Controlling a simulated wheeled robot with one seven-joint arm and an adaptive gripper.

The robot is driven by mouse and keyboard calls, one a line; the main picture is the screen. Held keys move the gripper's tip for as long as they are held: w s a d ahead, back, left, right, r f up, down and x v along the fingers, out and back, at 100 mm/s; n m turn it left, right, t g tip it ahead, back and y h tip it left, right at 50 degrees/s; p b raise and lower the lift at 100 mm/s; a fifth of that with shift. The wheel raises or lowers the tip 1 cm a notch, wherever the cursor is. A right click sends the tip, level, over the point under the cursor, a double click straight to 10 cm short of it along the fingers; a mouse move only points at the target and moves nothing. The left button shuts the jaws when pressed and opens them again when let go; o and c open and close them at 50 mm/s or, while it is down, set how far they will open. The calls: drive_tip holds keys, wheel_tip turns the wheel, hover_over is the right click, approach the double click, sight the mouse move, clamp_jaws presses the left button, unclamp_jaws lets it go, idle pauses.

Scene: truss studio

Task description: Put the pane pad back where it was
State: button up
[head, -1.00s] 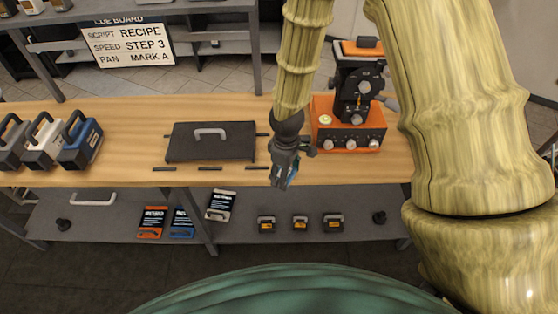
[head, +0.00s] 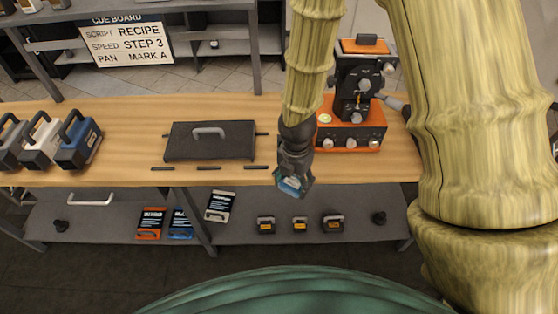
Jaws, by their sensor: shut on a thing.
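My gripper (head: 294,182) is shut on a small light-blue piece (head: 289,186), which may be the pane pad. It shows at the fingertips, tilted, with much of it hidden by the fingers. In the picture, gripper and piece overlap the front edge of the wooden bench (head: 225,178), left of the orange machine (head: 350,138). How high they are above the bench is hard to tell.
A dark lidded case (head: 210,147) with a grey handle lies on the bench, with dark strips (head: 209,168) before it. Blue, white and grey boxes (head: 78,140) stand at left. The lower shelf (head: 120,218) holds orange, blue and pale packets and small black-and-yellow blocks (head: 300,225).

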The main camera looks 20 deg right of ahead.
drive_tip(key=n, duration=0.1)
drive_tip(key=s+n, duration=0.1)
drive_tip(key=n, duration=0.3)
drive_tip(key=shift+s+d+r, duration=0.15)
drive_tip(key=shift+s+r, duration=0.1)
drive_tip(key=shift+s, duration=0.05)
drive_tip(key=w+p, duration=0.1)
drive_tip(key=w, duration=0.4)
drive_tip(key=w+f+p, duration=0.1)
drive_tip(key=w+p, duration=0.1)
drive_tip(key=w, duration=0.2)
drive_tip(key=w+p, duration=0.1)
drive_tip(key=w, duration=0.4)
drive_tip(key=shift+w+f, duration=0.15)
drive_tip(key=shift+w, duration=0.15)
drive_tip(key=shift+w+f+p, duration=0.35)
drive_tip(key=shift+f+p, duration=0.25)
drive_tip(key=shift+f, duration=0.05)
drive_tip(key=shift+w+f+p, duration=0.35)
drive_tip(key=shift+f+p, duration=0.2)
drive_tip(key=shift+f, duration=0.05)
drive_tip(key=shift+f+p, duration=0.35)
drive_tip(key=shift+f, duration=0.05)
drive_tip(key=o, duration=1)
drive_tip(key=shift+f, duration=0.1)
